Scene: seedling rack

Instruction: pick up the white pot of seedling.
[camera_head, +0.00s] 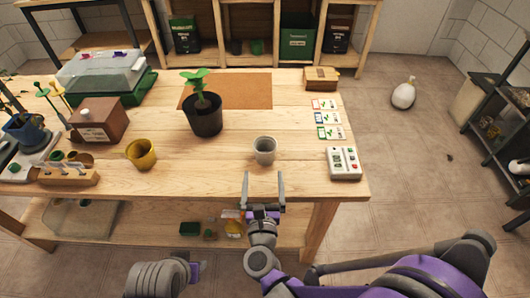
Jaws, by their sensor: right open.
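A small pale grey-white pot (264,150) stands upright near the table's front edge, and I see no plant in it. A leafy green seedling (196,82) grows in a black pot (205,118) farther back and to the left. My right gripper (264,178) is open and empty, its two fingers pointing towards the table just in front of the pale pot, apart from it. Part of my left arm shows at the bottom, but its gripper fingers do not show.
A yellow watering can (140,154) and a brown box (100,120) stand left on the wooden table (220,175). A white device (343,163) and several seed packets (327,118) lie at the right. An orange-brown mat (245,90) lies behind. The tabletop around the pale pot is clear.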

